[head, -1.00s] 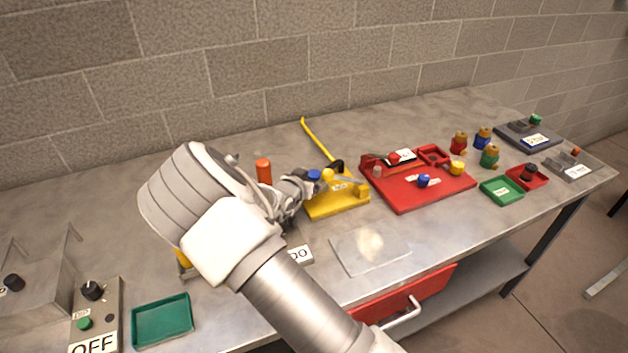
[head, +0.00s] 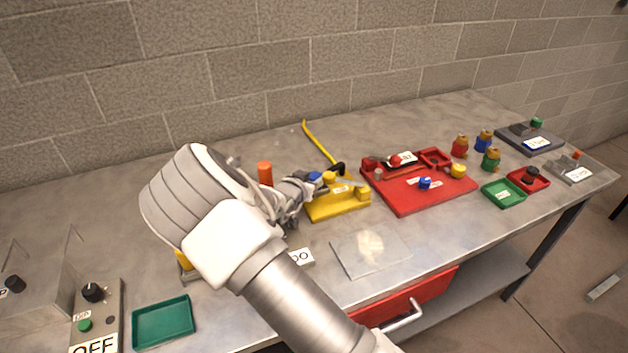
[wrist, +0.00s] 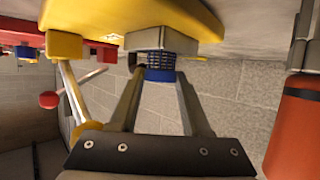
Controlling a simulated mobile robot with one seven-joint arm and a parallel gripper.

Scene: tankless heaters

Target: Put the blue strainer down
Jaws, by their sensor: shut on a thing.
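The blue strainer (wrist: 160,68) is a small ribbed blue piece between my fingertips in the wrist view, which shows the scene upside down. My gripper (wrist: 160,77) is shut on it. The strainer is right at the grey block (wrist: 160,40) on the yellow fixture (wrist: 205,15); I cannot tell how far it is seated. In the head view my gripper (head: 307,183) is at the left side of the yellow fixture (head: 338,205), and a bit of blue strainer (head: 315,177) shows beyond the fingers. My arm hides part of the fixture's left side.
An orange-red cylinder (head: 265,173) stands close to my gripper. A red board (head: 415,195) with small parts lies to the right. A clear sheet (head: 370,250) lies in front. A green tray (head: 163,322) is at the front left. A yellow lever (head: 318,143) rises behind the fixture.

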